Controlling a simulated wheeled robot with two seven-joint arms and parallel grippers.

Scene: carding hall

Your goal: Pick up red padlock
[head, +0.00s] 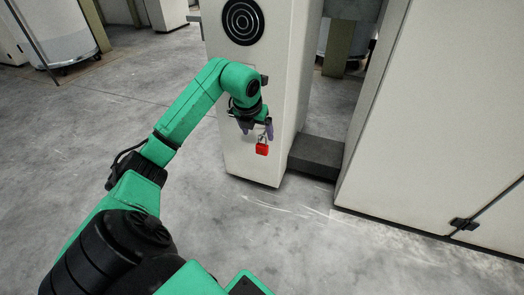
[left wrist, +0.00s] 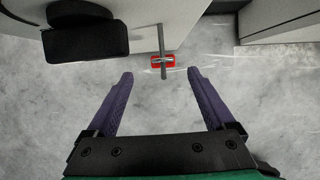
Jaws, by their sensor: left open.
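The red padlock (head: 262,149) hangs by its shackle at the front of a white machine post, just below my left gripper in the head view. In the left wrist view the red padlock (left wrist: 170,59) shows beyond the fingertips, with a thin grey bar across it. My left gripper (head: 257,130) is open and empty. Its two purple fingers (left wrist: 160,75) stand apart, with the padlock ahead of the gap between them and not touching either finger. What the padlock hangs on is partly hidden by the gripper in the head view. My right gripper is not in view.
The white post (head: 300,60) carries a black round emblem (head: 243,21). A dark low block (head: 316,156) joins it to a large white cabinet (head: 440,110) on the right. A black box-shaped part (left wrist: 87,40) sits at upper left in the wrist view. The grey floor in front is clear.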

